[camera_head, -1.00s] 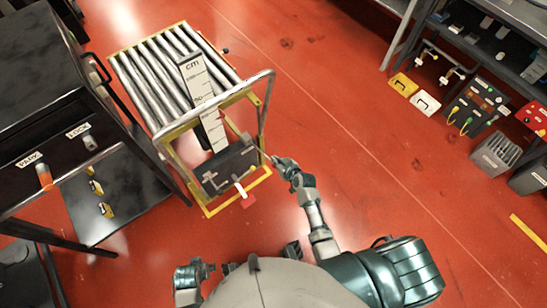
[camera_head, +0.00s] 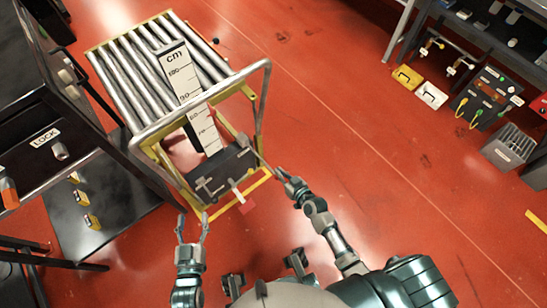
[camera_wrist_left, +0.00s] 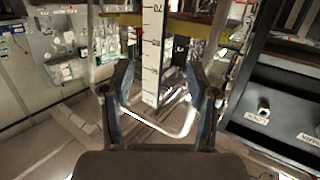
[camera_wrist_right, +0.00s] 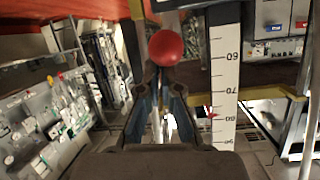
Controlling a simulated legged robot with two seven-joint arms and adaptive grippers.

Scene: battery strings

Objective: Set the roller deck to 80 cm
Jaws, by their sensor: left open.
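The roller deck (camera_head: 150,65) tops a yellow-framed cart in the head view. A white cm scale (camera_head: 185,80) stands in front of it; it also shows in the right wrist view (camera_wrist_right: 224,70), with a small red pointer (camera_wrist_right: 212,116) close to the 80 label. A dark box with levers (camera_head: 220,172) sits low on the cart. My left gripper (camera_head: 192,222) is open and empty in front of the cart. My right gripper (camera_head: 280,176) is beside the cart's right side. Its fingers are close together below a red knob (camera_wrist_right: 166,47); whether they grip its stem is unclear.
A grey handle bar (camera_head: 212,100) arches over the cart's front. A dark cabinet marked LOCK (camera_head: 45,138) stands close on the left. A shelf and several boxes (camera_head: 485,98) are at the right. The red floor (camera_head: 360,150) between is clear.

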